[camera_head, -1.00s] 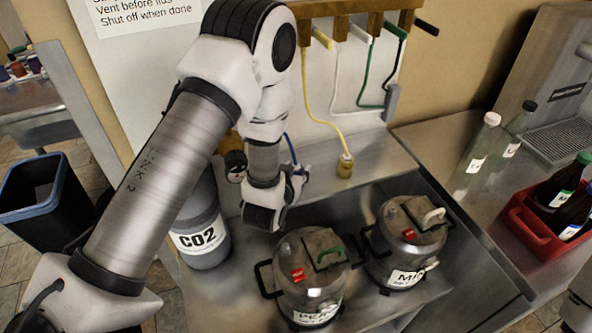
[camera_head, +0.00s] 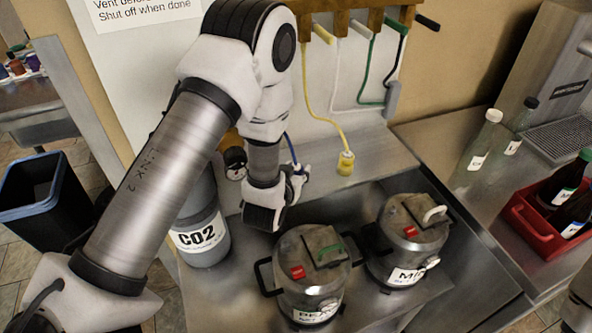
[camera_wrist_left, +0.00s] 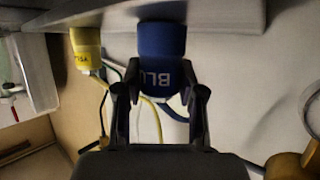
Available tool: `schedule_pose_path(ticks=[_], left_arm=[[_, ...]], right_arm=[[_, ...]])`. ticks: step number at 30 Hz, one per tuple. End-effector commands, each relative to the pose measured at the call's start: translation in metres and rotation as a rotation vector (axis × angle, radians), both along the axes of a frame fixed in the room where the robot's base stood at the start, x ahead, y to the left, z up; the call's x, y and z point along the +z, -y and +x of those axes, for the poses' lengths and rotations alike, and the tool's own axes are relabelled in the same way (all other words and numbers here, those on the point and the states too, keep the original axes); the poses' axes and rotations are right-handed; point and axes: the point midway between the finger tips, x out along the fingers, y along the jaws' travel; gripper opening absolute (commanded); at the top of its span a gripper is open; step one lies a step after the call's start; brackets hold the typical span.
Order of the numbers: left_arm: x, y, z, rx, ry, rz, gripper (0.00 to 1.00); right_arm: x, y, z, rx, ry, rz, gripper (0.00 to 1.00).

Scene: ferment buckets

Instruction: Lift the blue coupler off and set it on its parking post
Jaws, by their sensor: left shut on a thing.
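The blue coupler (camera_wrist_left: 162,50) fills the upper middle of the left wrist view, with part of its lettering showing upside down. My left gripper (camera_wrist_left: 161,97) is shut on it, one finger on each side. In the head view my left gripper (camera_head: 291,186) is above and behind the nearer keg, and the coupler is mostly hidden by my arm. A blue hose (camera_head: 290,149) rises there. I cannot tell whether the coupler touches anything below. No parking post shows clearly. My right gripper is not in view.
A yellow coupler (camera_head: 345,163) stands on the steel ledge to the right. Two steel kegs (camera_head: 312,285) (camera_head: 400,240) stand in front, and a CO2 cylinder (camera_head: 205,250) stands left. Hoses hang from the wooden rack (camera_head: 352,20). A red crate (camera_head: 536,232) holds bottles at right.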

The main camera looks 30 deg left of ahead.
Motion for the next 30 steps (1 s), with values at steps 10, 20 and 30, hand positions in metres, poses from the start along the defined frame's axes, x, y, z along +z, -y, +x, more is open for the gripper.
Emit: schedule_pose_path(ticks=[10, 20, 30], left_arm=[[-0.0013, -0.0001, -0.0001, 0.000, 0.000, 0.000, 0.00], [-0.0014, 0.0000, -0.0002, 0.000, -0.001, 0.000, 0.68], [-0.0017, -0.0001, -0.0003, 0.000, -0.001, 0.000, 1.00]], right_arm=[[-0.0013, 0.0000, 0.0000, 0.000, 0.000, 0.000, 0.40], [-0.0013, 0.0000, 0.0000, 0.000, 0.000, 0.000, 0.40], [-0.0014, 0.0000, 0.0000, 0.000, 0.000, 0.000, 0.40]])
